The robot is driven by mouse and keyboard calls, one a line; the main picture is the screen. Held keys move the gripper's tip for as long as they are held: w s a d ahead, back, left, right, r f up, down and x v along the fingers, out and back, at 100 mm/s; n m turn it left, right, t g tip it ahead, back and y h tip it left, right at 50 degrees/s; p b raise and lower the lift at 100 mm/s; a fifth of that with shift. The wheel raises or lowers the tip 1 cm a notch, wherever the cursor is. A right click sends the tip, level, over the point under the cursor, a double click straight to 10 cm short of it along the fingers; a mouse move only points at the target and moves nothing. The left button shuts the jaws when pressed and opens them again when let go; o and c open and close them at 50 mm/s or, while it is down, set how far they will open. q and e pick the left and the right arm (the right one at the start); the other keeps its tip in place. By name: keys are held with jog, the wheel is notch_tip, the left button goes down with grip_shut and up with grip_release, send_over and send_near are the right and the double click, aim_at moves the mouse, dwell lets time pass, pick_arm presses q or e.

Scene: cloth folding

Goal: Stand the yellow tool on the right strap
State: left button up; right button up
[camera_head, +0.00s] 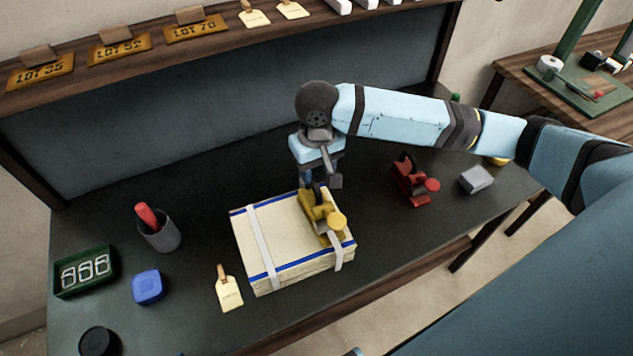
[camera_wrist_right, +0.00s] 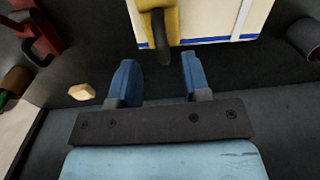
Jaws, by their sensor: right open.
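The yellow tool (camera_head: 323,212) stands on the right part of the cloth stack (camera_head: 285,228), over the right strap (camera_head: 338,258). Most of that strap's top run is hidden beneath it. My right gripper (camera_head: 318,178) is just behind the tool, at the stack's back edge. In the right wrist view my right gripper (camera_wrist_right: 160,78) has its two blue fingers apart with nothing between them. The yellow tool (camera_wrist_right: 172,18) and its dark end lie just beyond the fingertips, apart from them. My left gripper is not in view.
A red tool (camera_head: 410,182) and a grey block (camera_head: 475,179) lie right of the stack. A paper tag (camera_head: 228,290), a blue item (camera_head: 148,287), a grey cup (camera_head: 160,235) and a green tray (camera_head: 85,272) are to the left. The dark table behind the stack is mostly clear.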

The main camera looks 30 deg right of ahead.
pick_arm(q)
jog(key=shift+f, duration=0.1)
pick_arm(e)
notch_tip(320, 180, up, 6)
jog(key=shift+f, duration=0.2)
dwell(0.4)
